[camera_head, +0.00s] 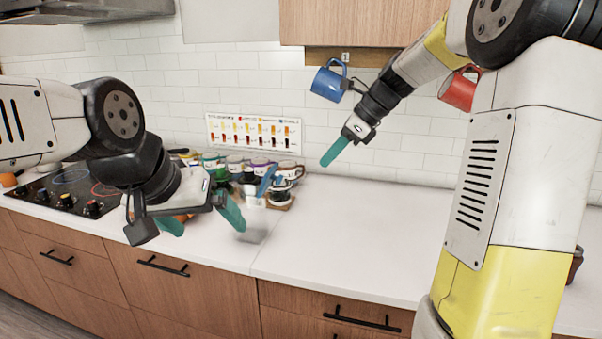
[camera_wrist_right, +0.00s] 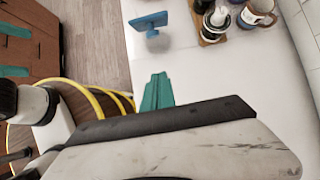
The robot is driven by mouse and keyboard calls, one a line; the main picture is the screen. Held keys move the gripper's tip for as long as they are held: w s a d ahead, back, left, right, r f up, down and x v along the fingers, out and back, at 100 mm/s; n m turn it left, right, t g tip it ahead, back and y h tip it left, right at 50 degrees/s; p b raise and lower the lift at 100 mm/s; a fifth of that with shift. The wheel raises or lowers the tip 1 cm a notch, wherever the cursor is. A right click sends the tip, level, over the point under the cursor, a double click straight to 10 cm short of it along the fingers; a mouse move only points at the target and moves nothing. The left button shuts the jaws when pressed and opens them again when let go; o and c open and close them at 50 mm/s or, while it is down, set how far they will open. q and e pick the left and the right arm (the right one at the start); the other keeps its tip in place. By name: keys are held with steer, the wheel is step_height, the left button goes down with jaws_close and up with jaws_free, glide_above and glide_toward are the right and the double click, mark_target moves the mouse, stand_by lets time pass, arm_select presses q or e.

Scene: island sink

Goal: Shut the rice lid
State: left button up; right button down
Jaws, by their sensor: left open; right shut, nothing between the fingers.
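I cannot make out a rice container or its lid in either view. My left gripper (camera_head: 202,218) is open and empty in the head view. It is over the front of the white counter, left of the middle. My right gripper (camera_head: 334,153) is shut and empty. It is above the counter in front of the tiled wall, right of the cluster of containers. Its teal fingers (camera_wrist_right: 157,92) are together over bare counter in the right wrist view. My left arm hides part of the counter and hob.
Several mugs or containers with coloured rims (camera_head: 237,163) stand along the wall. A blue object (camera_head: 266,181) and small bottles on a wooden tray (camera_head: 281,204) stand before them. A blue mug (camera_head: 328,83) and a red mug (camera_head: 458,91) are higher up. The counter (camera_head: 345,232) is clear in the middle.

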steer(key=w+a+f, duration=0.3)
steer(key=a+f, duration=0.3)
steer(key=a, duration=0.3)
steer(key=shift+f, duration=0.2)
steer(key=shift+r, duration=0.1)
